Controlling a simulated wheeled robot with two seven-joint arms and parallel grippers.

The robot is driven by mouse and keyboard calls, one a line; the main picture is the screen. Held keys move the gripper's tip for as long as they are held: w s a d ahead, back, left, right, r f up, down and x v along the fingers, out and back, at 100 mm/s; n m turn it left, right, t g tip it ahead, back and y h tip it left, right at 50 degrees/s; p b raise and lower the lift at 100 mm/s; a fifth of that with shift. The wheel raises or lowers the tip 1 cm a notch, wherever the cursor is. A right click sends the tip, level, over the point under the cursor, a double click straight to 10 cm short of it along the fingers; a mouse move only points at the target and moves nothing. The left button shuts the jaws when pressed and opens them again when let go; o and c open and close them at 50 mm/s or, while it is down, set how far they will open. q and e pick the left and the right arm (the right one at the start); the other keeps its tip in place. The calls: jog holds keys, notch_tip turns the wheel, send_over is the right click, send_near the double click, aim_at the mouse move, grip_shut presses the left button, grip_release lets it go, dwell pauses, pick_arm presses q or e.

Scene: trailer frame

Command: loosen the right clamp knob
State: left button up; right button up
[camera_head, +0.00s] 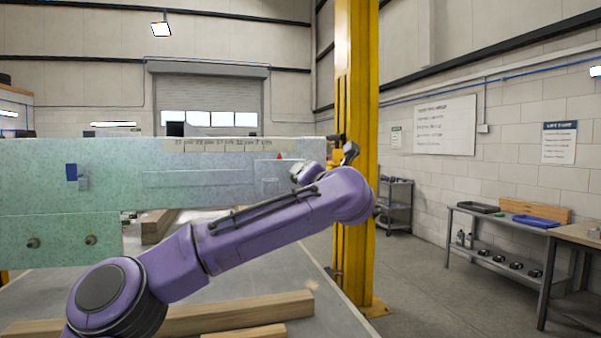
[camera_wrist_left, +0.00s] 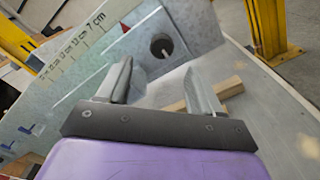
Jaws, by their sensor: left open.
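The left wrist view shows a dark round part (camera_wrist_left: 161,46), apparently the right clamp knob, near the right end of the pale green-grey plate (camera_wrist_left: 130,52). A short light stud shows at its lower edge. My left gripper (camera_wrist_left: 158,82) is open and empty, with its two fingers apart. The dark part appears beyond and between the fingertips, with no visible contact. In the head view, my purple left arm reaches across the plate (camera_head: 110,190) to its right end, and the knob there cannot be made out. My right gripper is not in view.
A yellow post (camera_head: 355,60) stands just right of the plate's end. Wooden beams (camera_head: 240,312) lie low in front.

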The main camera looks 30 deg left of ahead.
pick_arm(q)
jog(key=p+x, duration=0.3)
jog(key=x, duration=0.4)
jog(key=shift+w+a, duration=0.2)
jog(key=shift+w, duration=0.1)
jog(key=c, duration=1.1)
jog(key=shift+f, duration=0.1)
